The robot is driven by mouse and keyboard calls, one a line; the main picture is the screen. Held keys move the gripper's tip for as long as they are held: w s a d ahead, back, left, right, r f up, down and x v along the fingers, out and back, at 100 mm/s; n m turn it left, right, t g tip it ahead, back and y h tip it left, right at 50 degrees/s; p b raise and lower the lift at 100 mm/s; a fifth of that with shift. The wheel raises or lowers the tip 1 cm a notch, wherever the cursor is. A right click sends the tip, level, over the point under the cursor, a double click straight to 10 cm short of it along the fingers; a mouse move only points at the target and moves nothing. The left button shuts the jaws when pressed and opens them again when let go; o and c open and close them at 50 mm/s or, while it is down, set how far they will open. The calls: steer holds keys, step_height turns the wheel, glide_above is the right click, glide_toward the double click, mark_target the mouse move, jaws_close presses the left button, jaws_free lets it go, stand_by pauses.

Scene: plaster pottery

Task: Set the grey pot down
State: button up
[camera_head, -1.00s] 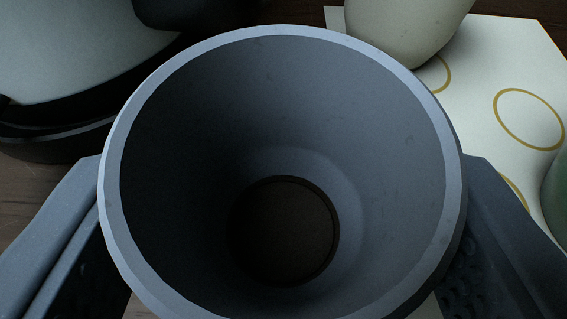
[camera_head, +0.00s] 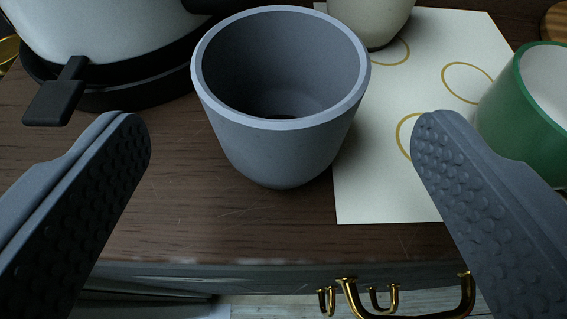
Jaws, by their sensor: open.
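The grey pot (camera_head: 280,150) stands upright on the dark wooden top (camera_head: 225,225), at the left edge of a white sheet with yellow rings (camera_head: 390,195). I cannot tell whether its base overlaps the sheet. It is open at the top and looks empty. My gripper (camera_head: 281,135) is open, with one finger at the left and one at the right. The fingers are well apart from the pot, which stands beyond them and between them in the picture.
A pale rounded vessel on a black base with a black lever (camera_head: 58,92) stands at the back left. A cream pot (camera_head: 370,18) is behind, on the sheet. A green pot (camera_head: 515,115) is at the right. Gold hooks (camera_head: 350,295) show below the front edge.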

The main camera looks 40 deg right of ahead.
steer(key=v, duration=0.6)
steer(key=shift+b, duration=0.3)
